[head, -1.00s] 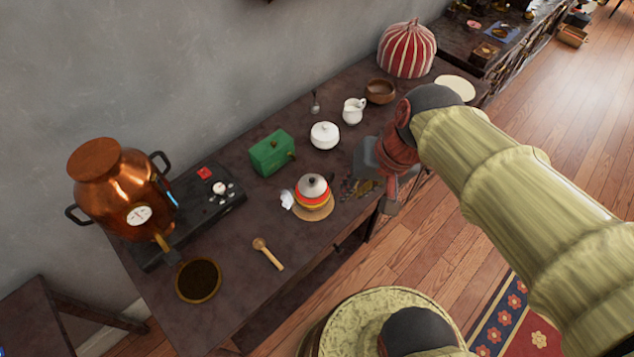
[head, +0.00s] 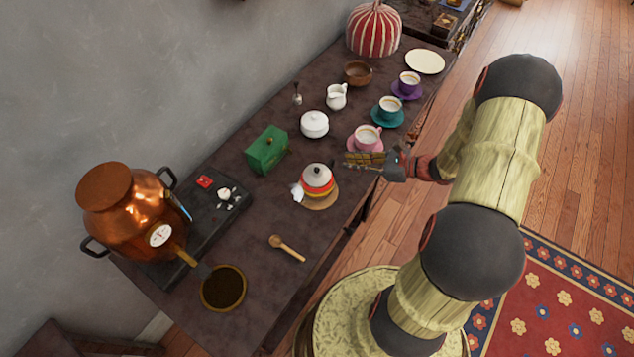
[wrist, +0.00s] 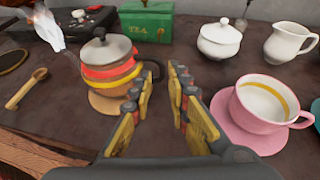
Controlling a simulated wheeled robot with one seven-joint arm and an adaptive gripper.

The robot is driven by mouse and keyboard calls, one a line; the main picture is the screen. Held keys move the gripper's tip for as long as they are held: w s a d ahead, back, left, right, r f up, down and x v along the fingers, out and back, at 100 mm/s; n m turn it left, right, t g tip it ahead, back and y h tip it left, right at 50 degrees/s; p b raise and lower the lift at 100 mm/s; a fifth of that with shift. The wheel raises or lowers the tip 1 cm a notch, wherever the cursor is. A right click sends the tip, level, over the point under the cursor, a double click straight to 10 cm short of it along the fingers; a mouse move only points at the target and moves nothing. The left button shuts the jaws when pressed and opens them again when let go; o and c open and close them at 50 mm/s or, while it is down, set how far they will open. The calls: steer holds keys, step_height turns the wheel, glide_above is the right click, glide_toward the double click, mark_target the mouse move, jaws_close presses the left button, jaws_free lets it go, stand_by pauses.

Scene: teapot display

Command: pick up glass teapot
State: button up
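The teapot (head: 317,181) has a greyish lid, red and yellow bands and a pale spout. It stands upright on a round wooden trivet (head: 325,203) near the table's front edge. In the wrist view the teapot (wrist: 112,62) is left of centre, its spout pointing left and its dark handle (wrist: 157,70) pointing right towards my gripper. My gripper (head: 362,158) is just right of the teapot, apart from it. In the wrist view my gripper (wrist: 158,84) is open and empty, with the handle beyond the gap between its fingers.
A pink cup on its saucer (head: 366,137) is close by my gripper; teal and purple cups stand beyond. A white sugar bowl (head: 314,124), a green tea box (head: 266,149) and a copper samovar (head: 130,215) stand behind and left. A wooden spoon (head: 287,248) lies in front.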

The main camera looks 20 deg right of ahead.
steer(key=b+x, duration=0.1)
steer(key=x, duration=0.4)
steer(key=shift+w+a+f+b, duration=0.1)
steer(key=shift+f+b, duration=0.1)
steer(key=shift+b, duration=0.2)
steer(key=shift+b+x, duration=1.25)
steer(key=shift+x, duration=1.9)
steer(key=shift+w+r, duration=0.2)
steer(key=c, duration=0.3)
jaws_close()
